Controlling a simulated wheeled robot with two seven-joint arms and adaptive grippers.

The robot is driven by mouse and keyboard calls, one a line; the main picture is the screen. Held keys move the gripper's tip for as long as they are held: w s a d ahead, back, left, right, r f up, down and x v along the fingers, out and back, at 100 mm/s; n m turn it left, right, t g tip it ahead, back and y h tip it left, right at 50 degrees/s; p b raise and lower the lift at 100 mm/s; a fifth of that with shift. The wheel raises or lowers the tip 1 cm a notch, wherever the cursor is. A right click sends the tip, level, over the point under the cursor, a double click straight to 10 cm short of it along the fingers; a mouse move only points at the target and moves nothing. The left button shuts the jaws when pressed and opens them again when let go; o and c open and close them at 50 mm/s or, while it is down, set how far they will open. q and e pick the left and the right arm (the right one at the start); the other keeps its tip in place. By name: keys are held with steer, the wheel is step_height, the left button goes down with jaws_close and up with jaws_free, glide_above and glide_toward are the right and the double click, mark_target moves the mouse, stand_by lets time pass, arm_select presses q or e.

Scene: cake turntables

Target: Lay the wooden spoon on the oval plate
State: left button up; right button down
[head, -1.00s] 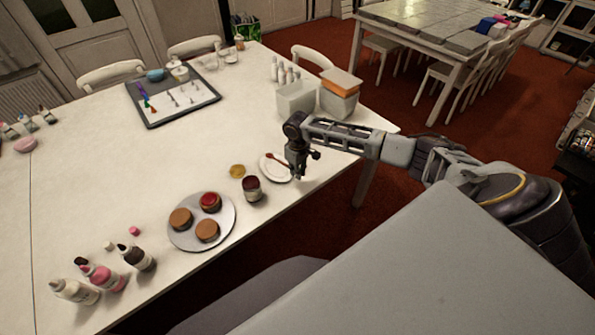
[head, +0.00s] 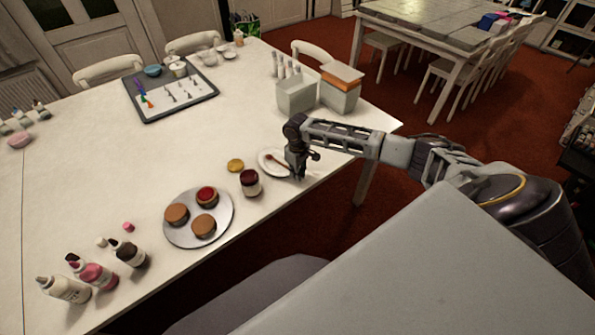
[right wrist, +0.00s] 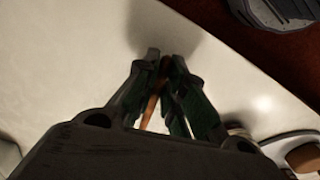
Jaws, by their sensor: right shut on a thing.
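The white oval plate (head: 266,168) lies near the right edge of the white table. The wooden spoon (head: 273,159) shows reddish-brown over the plate, its far end pointing left. I cannot tell whether it touches the plate. My right gripper (head: 298,176) is at the plate's right side and hides part of its rim. In the right wrist view the fingers (right wrist: 165,68) are closed around the spoon's brown handle (right wrist: 151,107). My left gripper is not in view.
A red-filled jar (head: 250,183) and a yellow disc (head: 235,165) stand left of the plate. A round tray (head: 187,235) holds three small cakes. Grey bins (head: 296,97) stand behind. Bare table lies between the plate and the bins.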

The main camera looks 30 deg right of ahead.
steer(key=shift+f, duration=0.1)
steer(key=c, duration=1.4)
jaws_free()
steer(key=shift+c, duration=0.2)
step_height(320, 180, up, 12)
stand_by(0.4)
